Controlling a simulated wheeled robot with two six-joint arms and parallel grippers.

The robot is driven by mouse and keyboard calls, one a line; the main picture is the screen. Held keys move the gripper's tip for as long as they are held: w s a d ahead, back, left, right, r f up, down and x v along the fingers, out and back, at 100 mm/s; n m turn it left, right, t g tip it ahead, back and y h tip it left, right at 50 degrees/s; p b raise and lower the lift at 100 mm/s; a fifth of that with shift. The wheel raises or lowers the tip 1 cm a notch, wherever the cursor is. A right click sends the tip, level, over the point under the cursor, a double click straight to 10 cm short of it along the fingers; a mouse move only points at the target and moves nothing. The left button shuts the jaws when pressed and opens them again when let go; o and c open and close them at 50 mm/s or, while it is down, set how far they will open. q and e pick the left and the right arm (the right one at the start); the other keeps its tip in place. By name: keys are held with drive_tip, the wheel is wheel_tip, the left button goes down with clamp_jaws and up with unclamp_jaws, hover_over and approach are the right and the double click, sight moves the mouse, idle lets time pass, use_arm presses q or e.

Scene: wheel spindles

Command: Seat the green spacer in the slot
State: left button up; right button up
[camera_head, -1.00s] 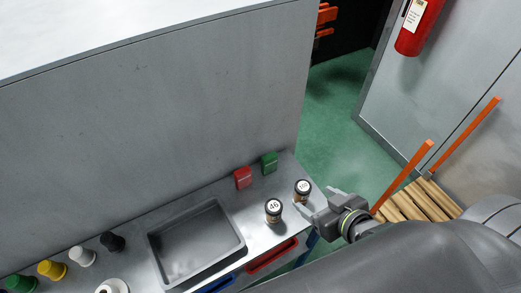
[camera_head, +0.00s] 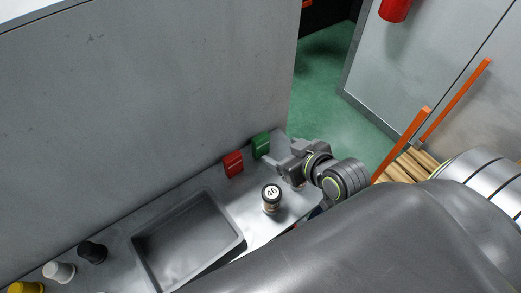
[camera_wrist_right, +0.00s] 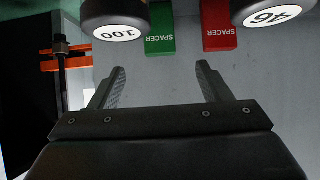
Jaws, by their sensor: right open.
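The green spacer (camera_head: 261,145) stands on the bench at the right end, against the grey wall, beside a red spacer (camera_head: 233,164). In the right wrist view the green spacer (camera_wrist_right: 159,28) is at the top, ahead of the fingers and roughly between their lines, with a visible space before it. My right gripper (camera_head: 279,168) is open and empty, over the bench end close to the green spacer; its two fingers also show in the wrist view (camera_wrist_right: 161,80). I cannot make out the slot. My left gripper is not in view.
The weight marked 46 (camera_head: 271,199) stands in front of the spacers. The weight marked 100 (camera_wrist_right: 116,18) shows only in the wrist view, near the green spacer. A grey tray (camera_head: 238,243) lies left of them. White (camera_head: 60,271), black (camera_head: 93,252) and yellow (camera_head: 27,287) pieces stand farther left.

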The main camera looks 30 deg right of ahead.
sight(263, 140)
drive_tip(key=x, duration=0.4)
drive_tip(key=shift+w+p, duration=0.4)
drive_tip(key=p+x, duration=0.1)
drive_tip(key=x, duration=0.2)
drive_tip(key=shift+w+r, duration=0.2)
drive_tip(key=shift+w, duration=0.05)
drive_tip(key=shift+w+a+f, duration=0.1)
drive_tip(key=shift+w+f, duration=0.3)
drive_tip(key=shift+w, duration=0.05)
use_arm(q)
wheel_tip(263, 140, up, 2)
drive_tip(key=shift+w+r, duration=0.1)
use_arm(e)
drive_tip(key=c, duration=1.1)
